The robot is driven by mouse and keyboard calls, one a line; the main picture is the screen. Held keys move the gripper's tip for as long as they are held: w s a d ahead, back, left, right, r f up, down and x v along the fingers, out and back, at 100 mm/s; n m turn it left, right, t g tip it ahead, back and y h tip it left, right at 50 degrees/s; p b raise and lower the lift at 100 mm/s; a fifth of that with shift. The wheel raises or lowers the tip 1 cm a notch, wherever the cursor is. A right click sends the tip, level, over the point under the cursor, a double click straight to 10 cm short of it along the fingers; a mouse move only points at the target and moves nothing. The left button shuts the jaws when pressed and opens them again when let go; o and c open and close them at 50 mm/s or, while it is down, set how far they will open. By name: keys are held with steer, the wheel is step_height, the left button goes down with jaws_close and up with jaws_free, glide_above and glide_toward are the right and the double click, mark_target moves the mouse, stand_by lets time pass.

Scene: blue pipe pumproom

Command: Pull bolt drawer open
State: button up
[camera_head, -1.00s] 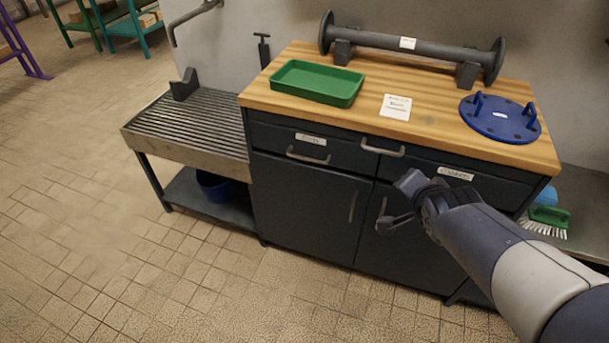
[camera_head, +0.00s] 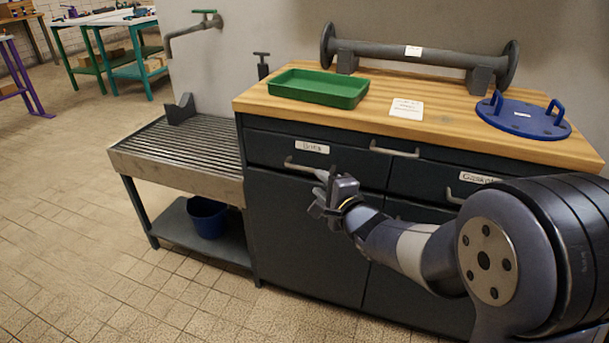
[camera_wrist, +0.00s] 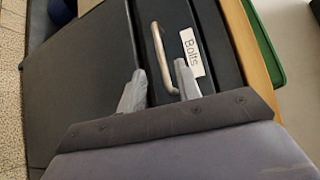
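The bolt drawer (camera_head: 268,150) is the upper left drawer of the dark cabinet. It looks closed, and its white label (camera_head: 313,147) reads "Bolts"; the label also shows in the wrist view (camera_wrist: 192,52). Its metal bar handle (camera_head: 300,166) sits below the label. My gripper (camera_head: 320,190) is in front of the drawer, by the right end of the handle. In the wrist view my gripper (camera_wrist: 160,86) is open. The handle (camera_wrist: 161,55) lies ahead, roughly in line with the gap between the fingers. I cannot tell whether they touch it.
A second drawer labelled for gaskets (camera_head: 415,180) is to the right. The wooden worktop (camera_head: 370,118) carries a green tray (camera_head: 318,88), a blue flange lid (camera_head: 523,117) and a grey pipe piece (camera_head: 425,60). A slatted bench (camera_head: 185,150) stands left. The floor in front left is clear.

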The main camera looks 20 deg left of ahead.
mark_target(306, 170)
steer(key=b+x, duration=0.2)
steer(key=x, duration=0.7)
steer(key=shift+w+a+b, duration=0.2)
steer(key=shift+w+b, duration=0.1)
steer(key=shift+c, duration=0.4)
jaws_close()
